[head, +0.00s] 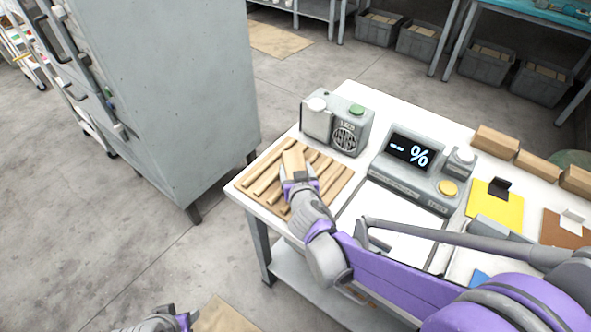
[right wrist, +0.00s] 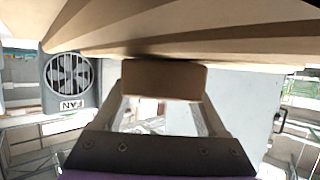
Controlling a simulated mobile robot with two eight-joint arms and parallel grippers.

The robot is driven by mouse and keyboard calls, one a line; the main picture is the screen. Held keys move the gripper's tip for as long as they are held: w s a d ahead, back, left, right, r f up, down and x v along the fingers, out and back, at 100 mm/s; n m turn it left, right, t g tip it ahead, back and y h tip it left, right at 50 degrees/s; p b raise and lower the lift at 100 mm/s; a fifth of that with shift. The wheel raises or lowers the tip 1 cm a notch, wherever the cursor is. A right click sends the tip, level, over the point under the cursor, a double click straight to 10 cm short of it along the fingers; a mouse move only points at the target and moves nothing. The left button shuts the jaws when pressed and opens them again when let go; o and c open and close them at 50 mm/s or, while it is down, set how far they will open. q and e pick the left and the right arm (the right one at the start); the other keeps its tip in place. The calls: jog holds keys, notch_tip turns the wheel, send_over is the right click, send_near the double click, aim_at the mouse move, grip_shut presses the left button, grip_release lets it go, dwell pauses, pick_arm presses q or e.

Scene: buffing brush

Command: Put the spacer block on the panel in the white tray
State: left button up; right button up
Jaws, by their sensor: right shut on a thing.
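My right gripper (head: 299,181) is over the slatted wooden panel (head: 268,186) at the table's left end. It is shut on the spacer block (head: 293,158), a small tan wooden block. In the right wrist view the block (right wrist: 165,80) sits between the fingers, close to the panel (right wrist: 200,38); I cannot tell whether they touch. A flat white area with a dark rim, seemingly the white tray (head: 388,218), lies right of the panel, partly hidden by my right arm. My left gripper (head: 172,318) shows only partly at the bottom edge; its jaws are unclear.
A grey fan box (head: 350,130) with a green button stands behind the panel. A grey display unit (head: 415,165) stands behind the white area. Wooden blocks (head: 495,142), a yellow plate (head: 495,207) and a brown plate (head: 562,228) are at right. A grey cabinet (head: 190,100) stands left.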

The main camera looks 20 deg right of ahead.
aim_at(303, 158)
notch_tip(303, 158, up, 10)
jog(key=p, duration=0.2)
jog(key=shift+p, duration=0.35)
jog(key=shift+s+d+f+p, duration=0.15)
jog(key=shift+f+p, duration=0.15)
jog(key=shift+p, duration=0.15)
jog(key=shift+n+y, duration=0.6)
jog(key=shift+y, duration=0.1)
jog(key=s+d+f+p, duration=0.1)
jog(key=p, duration=0.2)
jog(key=s+d+f+p, duration=0.1)
jog(key=p, duration=0.2)
jog(key=shift+d+f+p, duration=0.15)
jog(key=shift+f+p, duration=0.15)
jog(key=shift+p, duration=0.05)
jog(key=shift+s+d+p, duration=0.15)
jog(key=shift+s+p, duration=0.15)
jog(key=shift+p, duration=0.1)
jog(key=f, duration=0.1)
jog(key=w+f, duration=0.1)
jog(key=f, duration=0.1)
jog(key=w+f, duration=0.1)
jog(key=shift+f, duration=0.3)
